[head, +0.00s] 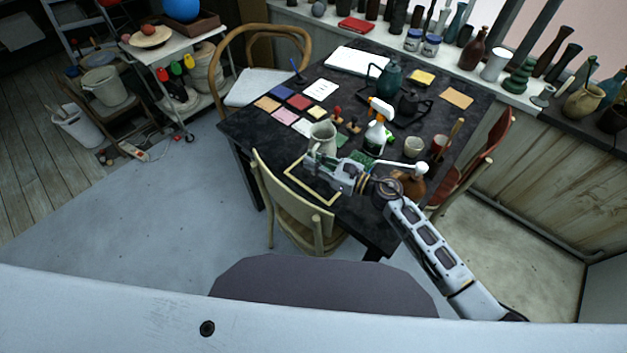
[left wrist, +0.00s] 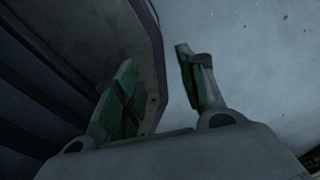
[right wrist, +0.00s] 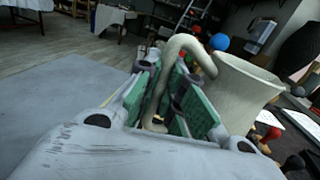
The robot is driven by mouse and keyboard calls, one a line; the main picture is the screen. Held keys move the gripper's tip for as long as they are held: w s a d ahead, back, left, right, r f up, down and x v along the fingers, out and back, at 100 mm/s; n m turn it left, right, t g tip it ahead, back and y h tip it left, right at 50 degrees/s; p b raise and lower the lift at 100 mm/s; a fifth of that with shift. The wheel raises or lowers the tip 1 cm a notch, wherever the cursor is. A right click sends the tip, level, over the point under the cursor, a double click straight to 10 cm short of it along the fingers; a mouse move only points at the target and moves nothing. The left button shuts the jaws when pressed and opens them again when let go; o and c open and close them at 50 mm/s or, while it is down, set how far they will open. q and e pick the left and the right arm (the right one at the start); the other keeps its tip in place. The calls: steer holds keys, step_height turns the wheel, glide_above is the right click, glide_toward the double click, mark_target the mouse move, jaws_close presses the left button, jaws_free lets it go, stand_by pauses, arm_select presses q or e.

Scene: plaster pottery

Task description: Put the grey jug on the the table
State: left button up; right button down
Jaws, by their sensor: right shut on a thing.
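The grey jug (head: 322,134) is upright at the near left part of the dark table (head: 268,143). In the right wrist view the jug (right wrist: 240,90) shows at the right, with its curved handle between the green finger pads. My right gripper (head: 319,158) is shut on that handle. I cannot tell whether the jug's base touches the table; the gripper hides part of it. My left gripper (left wrist: 155,80) shows only in the left wrist view, open and empty, with its fingers apart above the floor.
A yellow frame (head: 297,177) lies at the table's near edge, with a wooden chair (head: 290,207) before it. Coloured tiles (head: 285,116) lie behind the jug. A white spray bottle (head: 377,130), a dark teal jug (head: 390,80) and cups stand to the right.

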step_height(320, 180, down, 2)
steer(key=shift+f+b, duration=0.1)
steer(key=shift+b, duration=0.55)
steer(key=shift+f+b, duration=0.55)
steer(key=shift+f, duration=0.45)
steer(key=shift+f+b, duration=0.45)
steer(key=shift+f, duration=0.3)
steer(key=shift+d+f+b, duration=0.1)
steer(key=shift+f+b, duration=0.55)
steer(key=shift+f, duration=0.4)
steer(key=shift+f+b, duration=0.1)
steer(key=shift+b, duration=0.3)
steer(key=c, duration=2)
jaws_free()
steer(key=shift+f, duration=0.1)
steer(key=o, duration=0.5)
steer(key=shift+c, duration=0.2)
arm_select(q)
steer(key=w+a+f, duration=0.3)
steer(key=a+f, duration=0.2)
steer(key=a, duration=0.1)
steer(key=shift+w+a+t+y, duration=0.2)
steer(key=shift+a+t+y, duration=0.1)
steer(key=shift+a+y, duration=0.1)
